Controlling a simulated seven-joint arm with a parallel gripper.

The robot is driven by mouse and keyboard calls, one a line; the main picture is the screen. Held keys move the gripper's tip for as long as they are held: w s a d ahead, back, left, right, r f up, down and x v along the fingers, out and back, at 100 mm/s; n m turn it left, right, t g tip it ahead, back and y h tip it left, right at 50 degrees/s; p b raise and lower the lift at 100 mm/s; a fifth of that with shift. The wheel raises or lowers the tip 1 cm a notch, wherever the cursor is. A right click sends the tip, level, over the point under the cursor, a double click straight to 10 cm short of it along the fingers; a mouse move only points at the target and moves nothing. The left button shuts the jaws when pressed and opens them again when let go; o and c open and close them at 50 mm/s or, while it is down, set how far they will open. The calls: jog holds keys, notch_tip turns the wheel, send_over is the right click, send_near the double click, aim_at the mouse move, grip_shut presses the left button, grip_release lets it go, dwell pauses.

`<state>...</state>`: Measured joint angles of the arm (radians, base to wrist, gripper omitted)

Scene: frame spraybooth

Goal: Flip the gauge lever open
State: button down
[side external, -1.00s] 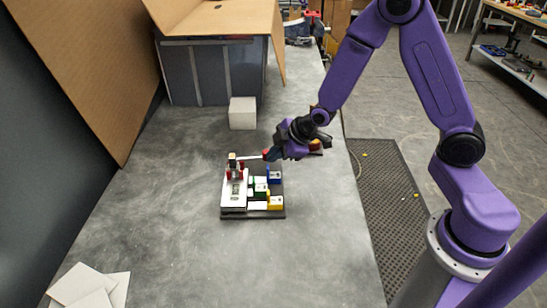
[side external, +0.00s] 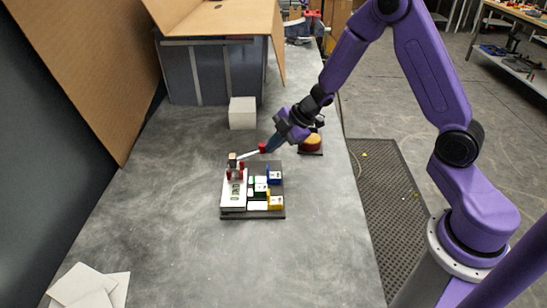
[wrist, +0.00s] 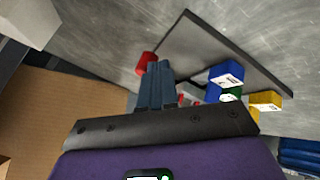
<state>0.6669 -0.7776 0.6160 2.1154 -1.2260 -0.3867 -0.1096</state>
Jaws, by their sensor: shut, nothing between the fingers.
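The gauge (side external: 233,188) is a white block with red posts, standing on a dark base plate (side external: 280,212). Its lever (side external: 249,154) is a thin white bar that slants up to the right from the top of the gauge and ends in a red tip (side external: 263,147). My gripper (side external: 270,148) is shut and empty, with its fingertips right beside the red tip. In the wrist view the closed fingers (wrist: 158,72) are close against the red tip (wrist: 146,63); whether they touch cannot be told. The fingers hide most of the lever there.
Blue (side external: 274,177), green and yellow (side external: 276,202) blocks sit on the plate right of the gauge. A white cube (side external: 242,113) is farther back, before a grey booth (side external: 212,75). The table's front is mostly clear.

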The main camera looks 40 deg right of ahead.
jog(key=shift+w+d+n+g+y, duration=0.3)
jog(key=shift+w+n+g, duration=0.05)
jog(key=shift+w+n, duration=0.45)
jog(key=shift+w+d+n+g+y, duration=0.25)
jog(key=shift+w+n+g+y, duration=0.1)
jog(key=shift+w+n, duration=0.4)
jog(key=shift+w+d, duration=0.1)
jog(key=shift+w, duration=1.35)
jog(key=shift+d+r, duration=0.1)
jog(key=shift+r, duration=0.05)
jog(key=w+v, duration=0.1)
jog(key=v, duration=0.8)
jog(key=shift+d+r, duration=0.25)
jog(key=shift+d, duration=0.15)
jog(key=shift+s, duration=0.1)
